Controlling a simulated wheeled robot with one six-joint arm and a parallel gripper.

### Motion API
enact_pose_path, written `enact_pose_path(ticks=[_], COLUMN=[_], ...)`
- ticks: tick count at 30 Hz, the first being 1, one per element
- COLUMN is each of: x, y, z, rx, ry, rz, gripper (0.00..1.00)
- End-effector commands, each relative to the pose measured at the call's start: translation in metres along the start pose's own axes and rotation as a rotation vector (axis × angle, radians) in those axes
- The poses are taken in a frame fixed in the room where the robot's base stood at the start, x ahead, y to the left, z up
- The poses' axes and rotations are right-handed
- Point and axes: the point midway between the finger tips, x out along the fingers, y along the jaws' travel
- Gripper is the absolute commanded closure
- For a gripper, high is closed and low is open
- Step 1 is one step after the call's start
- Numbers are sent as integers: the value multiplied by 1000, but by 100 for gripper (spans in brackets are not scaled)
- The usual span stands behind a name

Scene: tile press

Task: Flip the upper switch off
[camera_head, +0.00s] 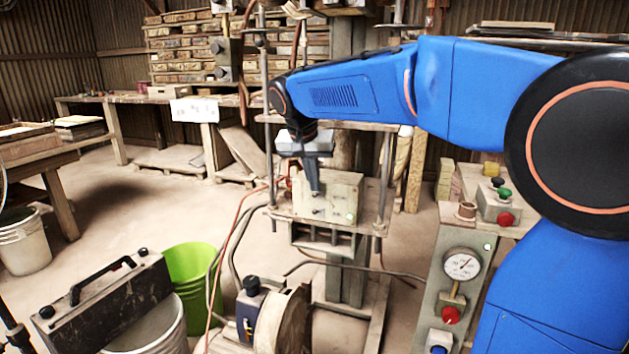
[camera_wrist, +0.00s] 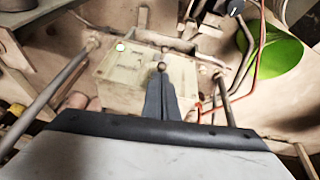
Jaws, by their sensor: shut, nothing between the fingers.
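A beige switch box (camera_head: 344,190) is mounted on the press, and it also shows in the wrist view (camera_wrist: 112,72). A small lit green lamp (camera_wrist: 120,47) sits on its face. Two small switch tips show in the wrist view: one (camera_wrist: 162,67) right at my fingertips and one (camera_wrist: 165,49) a little beyond. In the head view a small lower switch (camera_head: 318,211) shows just below my fingertips; the upper one is hidden behind my gripper. My gripper (camera_head: 315,190) is shut and empty, pointing down in front of the box. Contact with a switch cannot be told.
Metal press posts (camera_head: 384,180) flank the box closely. A red hose (camera_head: 238,215) runs to its left. A control stand with a pressure gauge (camera_head: 462,264) is at right. A green bucket (camera_head: 190,270) and a motor (camera_head: 250,310) are below left.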

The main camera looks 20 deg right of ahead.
Motion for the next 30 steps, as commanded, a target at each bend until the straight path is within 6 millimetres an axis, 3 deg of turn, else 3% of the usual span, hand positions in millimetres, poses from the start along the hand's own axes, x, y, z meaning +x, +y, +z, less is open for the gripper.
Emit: enact_pose_path(ticks=[24,30], x=[12,11], y=[-4,-4], z=[31,29], rx=[10,15], ry=[515,513], rz=[54,54], gripper=[100,100])
